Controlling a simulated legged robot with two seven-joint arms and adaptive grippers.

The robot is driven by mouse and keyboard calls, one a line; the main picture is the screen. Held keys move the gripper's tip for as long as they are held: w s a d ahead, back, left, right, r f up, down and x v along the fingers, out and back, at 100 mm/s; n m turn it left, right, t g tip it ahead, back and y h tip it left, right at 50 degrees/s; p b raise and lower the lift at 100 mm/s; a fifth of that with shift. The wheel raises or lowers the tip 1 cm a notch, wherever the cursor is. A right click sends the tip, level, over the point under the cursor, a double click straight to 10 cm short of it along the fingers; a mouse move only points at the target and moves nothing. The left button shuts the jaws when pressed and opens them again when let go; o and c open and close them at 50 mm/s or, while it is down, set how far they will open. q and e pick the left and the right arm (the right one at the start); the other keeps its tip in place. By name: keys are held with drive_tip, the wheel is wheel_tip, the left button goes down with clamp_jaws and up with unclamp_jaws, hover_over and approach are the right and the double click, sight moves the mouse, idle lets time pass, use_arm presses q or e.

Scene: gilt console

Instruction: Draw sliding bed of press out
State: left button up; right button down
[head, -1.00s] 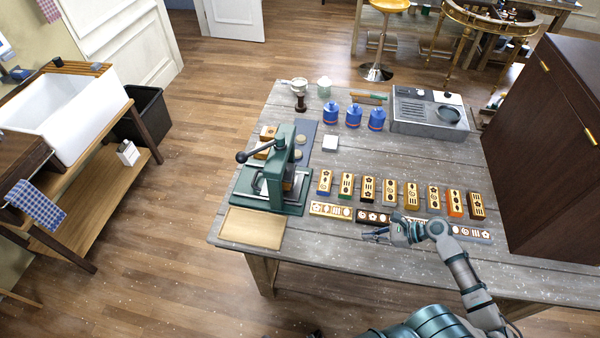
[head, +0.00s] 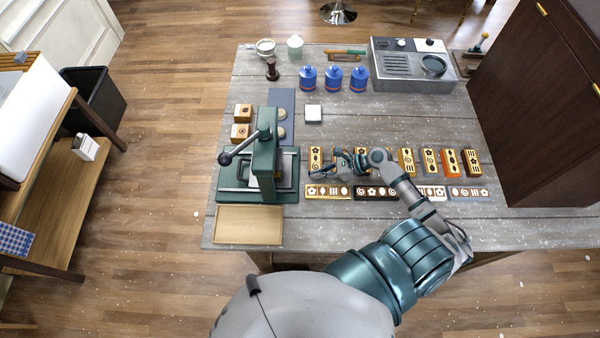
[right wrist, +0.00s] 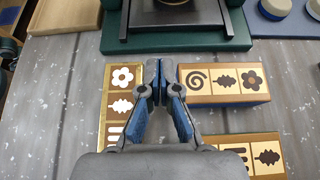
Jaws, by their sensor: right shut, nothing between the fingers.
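The dark green press (head: 265,165) stands at the left of the table, with a black-knobbed lever (head: 238,150) pointing left. Its bed (head: 233,176) lies low in the base, partly hidden behind the upright. The green base edge (right wrist: 185,48) and the dark bed (right wrist: 175,22) also show at the top of the right wrist view. My right gripper (head: 322,168) is shut and empty, to the right of the press and apart from it. In the right wrist view its fingertips (right wrist: 156,75) point at the press, above the patterned blocks. My left gripper is not in view.
Patterned blocks (head: 407,161) stand in a row right of the press, with flat pattern strips (head: 328,192) in front. A wooden tray (head: 248,224) lies before the press. Blue jars (head: 333,79) and a grey machine (head: 410,68) stand behind; a dark cabinet (head: 535,110) stands right.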

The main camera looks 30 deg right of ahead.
sight(292, 176)
drive_tip(key=w+a, duration=0.1)
drive_tip(key=a, duration=0.1)
drive_tip(key=w+a+f, duration=0.1)
drive_tip(key=shift+w+a+f+p, duration=0.1)
drive_tip(key=shift+w+a+p, duration=0.25)
drive_tip(key=shift+w+a, duration=0.2)
drive_tip(key=shift+a, duration=0.3)
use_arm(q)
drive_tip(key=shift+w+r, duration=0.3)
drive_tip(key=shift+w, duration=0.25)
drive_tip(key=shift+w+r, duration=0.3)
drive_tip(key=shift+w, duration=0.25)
use_arm(e)
drive_tip(key=shift+w+a+f, duration=0.1)
drive_tip(key=shift+w+a, duration=0.05)
drive_tip(key=shift+w, duration=0.05)
